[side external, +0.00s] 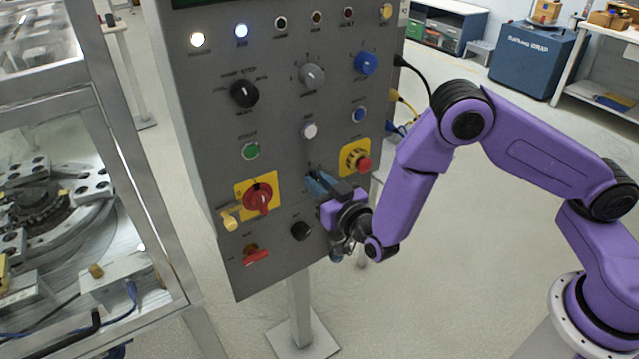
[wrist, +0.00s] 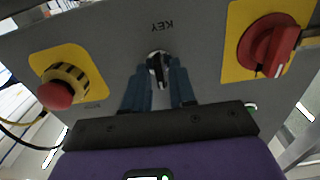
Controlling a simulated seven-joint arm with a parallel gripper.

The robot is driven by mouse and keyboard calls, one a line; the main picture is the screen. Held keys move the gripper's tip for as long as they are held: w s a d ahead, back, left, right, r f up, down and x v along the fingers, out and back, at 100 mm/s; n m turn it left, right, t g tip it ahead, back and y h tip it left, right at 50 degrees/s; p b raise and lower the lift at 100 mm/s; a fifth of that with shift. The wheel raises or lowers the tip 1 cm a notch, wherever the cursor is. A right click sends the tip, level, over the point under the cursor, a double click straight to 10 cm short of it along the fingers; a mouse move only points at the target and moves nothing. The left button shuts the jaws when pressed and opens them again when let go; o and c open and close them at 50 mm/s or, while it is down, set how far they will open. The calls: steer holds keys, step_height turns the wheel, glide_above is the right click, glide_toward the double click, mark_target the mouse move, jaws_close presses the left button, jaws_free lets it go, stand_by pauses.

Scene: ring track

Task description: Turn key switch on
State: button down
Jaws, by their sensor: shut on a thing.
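The key switch (wrist: 158,60) is a small round silver lock with a dark key, under the label KEY in the wrist view. My gripper (wrist: 160,72) has its two blue fingers on either side of the key and is shut on it. In the side external view my gripper (side external: 314,180) reaches the grey panel, and its fingers hide the key switch there.
The control panel (side external: 215,120) carries several knobs, buttons and lamps. A red emergency stop (side external: 364,163) on a yellow plate is close to my gripper. A red rotary switch (side external: 258,198) on yellow sits to its left, and a black knob (side external: 300,231) sits below.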

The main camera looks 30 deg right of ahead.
steer(key=shift+m, duration=0.3)
steer(key=m, duration=1.1)
steer(key=shift+d+f, duration=0.15)
stand_by(0.5)
steer(key=c, duration=1.2)
jaws_free()
steer(key=shift+s, duration=0.1)
